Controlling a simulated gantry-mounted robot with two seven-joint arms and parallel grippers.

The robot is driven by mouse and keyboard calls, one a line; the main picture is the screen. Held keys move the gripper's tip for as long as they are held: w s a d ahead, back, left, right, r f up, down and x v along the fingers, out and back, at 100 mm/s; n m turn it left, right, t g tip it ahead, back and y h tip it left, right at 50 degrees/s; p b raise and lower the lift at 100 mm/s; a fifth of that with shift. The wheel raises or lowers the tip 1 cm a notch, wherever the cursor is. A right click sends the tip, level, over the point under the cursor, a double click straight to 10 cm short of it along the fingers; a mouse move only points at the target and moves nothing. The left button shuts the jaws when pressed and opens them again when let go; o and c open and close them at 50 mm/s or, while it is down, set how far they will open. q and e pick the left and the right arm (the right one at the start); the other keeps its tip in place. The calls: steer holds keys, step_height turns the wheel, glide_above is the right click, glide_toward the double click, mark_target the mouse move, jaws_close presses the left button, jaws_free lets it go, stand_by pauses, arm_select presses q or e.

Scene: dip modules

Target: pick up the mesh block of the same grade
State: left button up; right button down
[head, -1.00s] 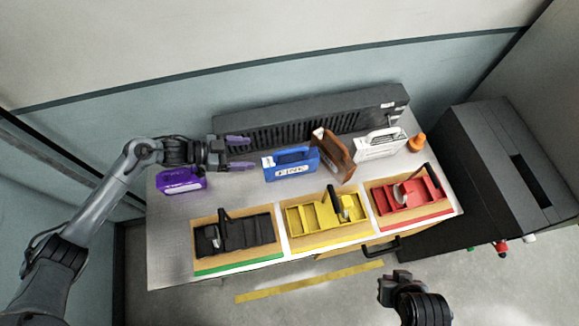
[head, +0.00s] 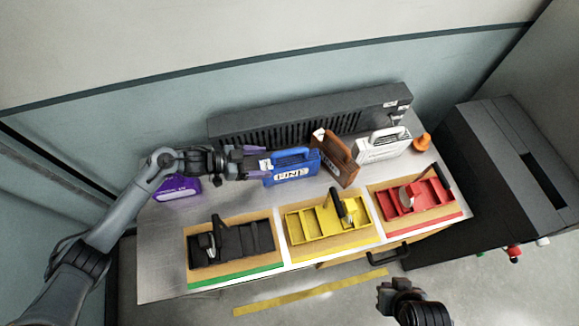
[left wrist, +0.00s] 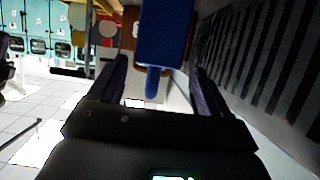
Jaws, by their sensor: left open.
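A blue block (head: 291,172) with a loop handle and a white label stands at the middle of the table. My left gripper (head: 264,163) is open at the blue block's left end, fingers pointing right. In the left wrist view the blue block (left wrist: 162,35) reaches in between the open fingers (left wrist: 157,72); contact cannot be told. A purple block (head: 177,190) stands at the left, partly hidden by my left arm. A brown block (head: 341,163) and a white block (head: 383,147) stand to the right. My right gripper (head: 388,290) is low in front of the table; its jaws are unclear.
A long black slotted rack (head: 310,115) runs behind the blocks. In front are a black tray (head: 232,244) with a green edge, a yellow tray (head: 328,220) and a red tray (head: 414,200), each with upright handles. An orange cone (head: 422,142) is at the right.

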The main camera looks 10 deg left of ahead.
mark_target(278, 162)
arm_select(q)
steer(key=x, duration=0.4)
steer(key=shift+s+d+r, duration=0.1)
steer(key=shift+d+r, duration=0.15)
steer(key=shift+r, duration=0.1)
steer(key=shift+d+f, duration=0.25)
steer(key=shift+d, duration=0.2)
steer(key=shift+c, duration=0.3)
jaws_close()
